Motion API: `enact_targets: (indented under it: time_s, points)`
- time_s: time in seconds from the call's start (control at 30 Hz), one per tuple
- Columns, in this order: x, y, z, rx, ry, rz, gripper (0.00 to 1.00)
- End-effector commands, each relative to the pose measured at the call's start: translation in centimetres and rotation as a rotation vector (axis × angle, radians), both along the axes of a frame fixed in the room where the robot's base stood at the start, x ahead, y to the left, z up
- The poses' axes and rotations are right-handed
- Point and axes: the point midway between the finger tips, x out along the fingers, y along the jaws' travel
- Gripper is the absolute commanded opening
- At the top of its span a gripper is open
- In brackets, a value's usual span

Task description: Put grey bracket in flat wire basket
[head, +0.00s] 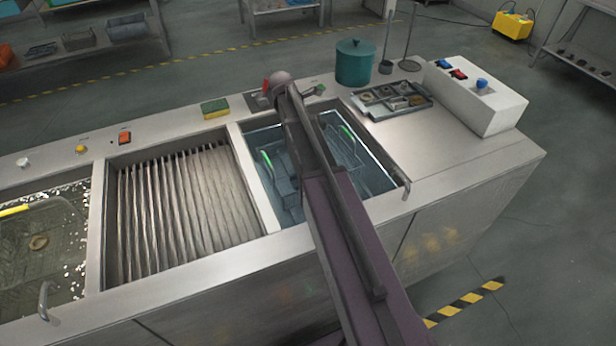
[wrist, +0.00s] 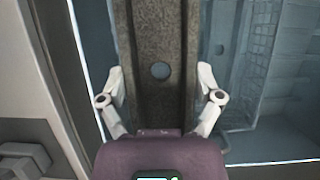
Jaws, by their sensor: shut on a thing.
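My gripper (wrist: 160,90) is shut on the grey bracket (wrist: 160,35), a long grey piece with round holes, in the wrist view. It is over the blue-lit tank. In the head view my arm hides the gripper and bracket. A wire basket with green handles (head: 267,163) sits in this tank, partly hidden by my arm; its mesh side (wrist: 238,60) shows right of the bracket in the wrist view. Another, flatter-looking wire basket (head: 45,250) with a yellow handle lies in the left tank, with a small ring in it. I cannot tell for sure which is the flat one.
A slatted bay (head: 185,205) lies between the tanks. A sorting tray (head: 428,103) with small parts, a teal pot (head: 355,62) and a white control box (head: 475,95) stand right. A sponge (head: 215,108) lies on the back ledge.

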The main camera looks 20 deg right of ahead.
Motion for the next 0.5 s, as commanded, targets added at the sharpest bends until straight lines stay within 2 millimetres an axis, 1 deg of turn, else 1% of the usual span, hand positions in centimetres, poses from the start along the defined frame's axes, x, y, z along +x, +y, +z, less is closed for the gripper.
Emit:
enact_targets:
  time_s: [0.03, 0.1, 0.5]
  points:
    - [-0.09, 0.33, -0.74, -0.001, 0.000, -0.007, 0.23]
    - [-0.15, 0.63, -0.99, -0.002, 0.000, -0.017, 0.23]
    - [-0.20, 0.84, -1.00, -0.003, 0.000, -0.027, 0.23]
